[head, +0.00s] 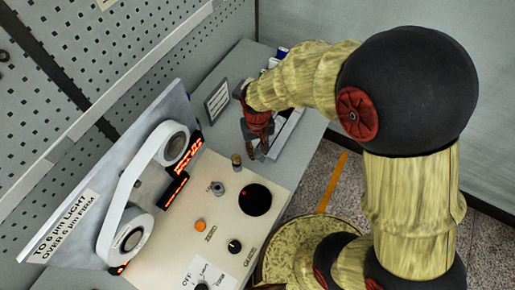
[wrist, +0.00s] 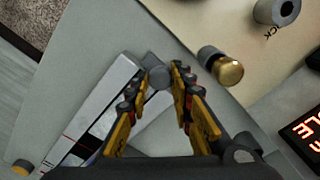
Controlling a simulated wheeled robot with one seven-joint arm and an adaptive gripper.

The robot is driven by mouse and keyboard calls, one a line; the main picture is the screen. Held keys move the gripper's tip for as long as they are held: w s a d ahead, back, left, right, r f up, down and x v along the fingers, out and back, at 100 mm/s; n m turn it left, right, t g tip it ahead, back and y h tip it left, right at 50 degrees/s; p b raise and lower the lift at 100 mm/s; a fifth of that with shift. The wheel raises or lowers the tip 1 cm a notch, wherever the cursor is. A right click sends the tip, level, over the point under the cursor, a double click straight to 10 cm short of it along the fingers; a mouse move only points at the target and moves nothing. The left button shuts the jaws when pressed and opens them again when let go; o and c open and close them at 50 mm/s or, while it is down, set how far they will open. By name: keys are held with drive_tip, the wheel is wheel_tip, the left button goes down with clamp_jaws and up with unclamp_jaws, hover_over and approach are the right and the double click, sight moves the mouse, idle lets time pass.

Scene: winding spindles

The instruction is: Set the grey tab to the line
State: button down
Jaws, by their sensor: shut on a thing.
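My gripper (wrist: 159,72) points down at the bench, with a small grey round-ended tab (wrist: 158,77) between its fingertips. The jaws are shut on this tab. The tab sits at the upper end of a long white plate (wrist: 112,78). The plate carries dark bars and a thin red line (wrist: 66,136) across its lower-left part, apart from the tab. In the head view my gripper (head: 256,146) is over the plate (head: 288,132), and the tab cannot be made out there. The fingers hide part of the plate.
A brass-topped knob (wrist: 228,71) stands close right of my fingers. A small sign (head: 217,101) stands behind my gripper. Bare grey bench (wrist: 75,60) lies left of the plate.

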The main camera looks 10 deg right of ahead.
drive_tip(key=shift+w+d+r+p, duration=0.1)
drive_tip(key=shift+w+d+p, duration=0.1)
drive_tip(key=shift+w+d, duration=0.45)
drive_tip(key=shift+w+d+f+p, duration=0.15)
drive_tip(key=shift+w+d, duration=0.25)
drive_tip(key=shift+w, duration=0.4)
drive_tip(key=shift+w+d+r+p, duration=0.2)
drive_tip(key=shift+w+d, duration=0.35)
drive_tip(key=shift+w, duration=0.2)
drive_tip(key=c, duration=1.7)
unclamp_jaws()
drive_tip(key=shift+d, duration=0.1)
drive_tip(key=shift+o, duration=0.8)
wheel_tip(320, 180, up, 12)
